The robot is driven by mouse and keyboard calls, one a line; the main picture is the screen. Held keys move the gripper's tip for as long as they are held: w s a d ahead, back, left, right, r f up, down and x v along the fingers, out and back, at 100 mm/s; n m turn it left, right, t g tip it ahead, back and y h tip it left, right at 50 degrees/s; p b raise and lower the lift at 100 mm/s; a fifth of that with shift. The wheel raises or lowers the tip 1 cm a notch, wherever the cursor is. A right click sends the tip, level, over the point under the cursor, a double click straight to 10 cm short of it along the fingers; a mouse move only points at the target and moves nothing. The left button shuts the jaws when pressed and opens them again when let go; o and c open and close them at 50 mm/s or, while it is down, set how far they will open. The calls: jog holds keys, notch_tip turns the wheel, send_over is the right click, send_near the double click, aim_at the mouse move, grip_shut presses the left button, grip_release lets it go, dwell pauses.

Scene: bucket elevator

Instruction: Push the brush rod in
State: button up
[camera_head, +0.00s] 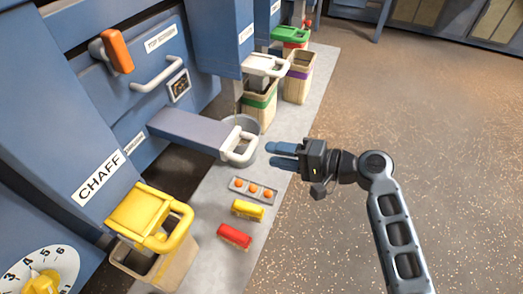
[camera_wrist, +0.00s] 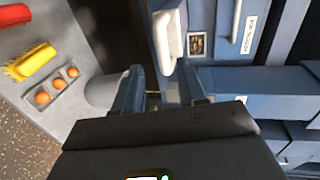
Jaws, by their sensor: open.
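My gripper (camera_head: 283,155) points left over the grey floor strip, right of a white loop handle (camera_head: 239,148) on the end of a blue-grey arm-like slide. A gap separates the two in the picture. In the wrist view my gripper (camera_wrist: 160,90) has its two blue fingers apart with nothing held. A small pale patch shows far between them, too small to make out. I cannot pick out the brush rod with certainty in either view; it may be hidden by the fingers or machine parts.
A grey bucket (camera_head: 243,126) stands beneath the loop handle. A bin with a yellow lid (camera_head: 141,213) is at lower left. The brown floor at right is open.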

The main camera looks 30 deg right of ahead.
aim_at(251, 147)
jog(key=shift+r+x, duration=0.2)
jog(key=shift+x, duration=3.6)
jog(key=shift+w, duration=0.1)
grip_shut()
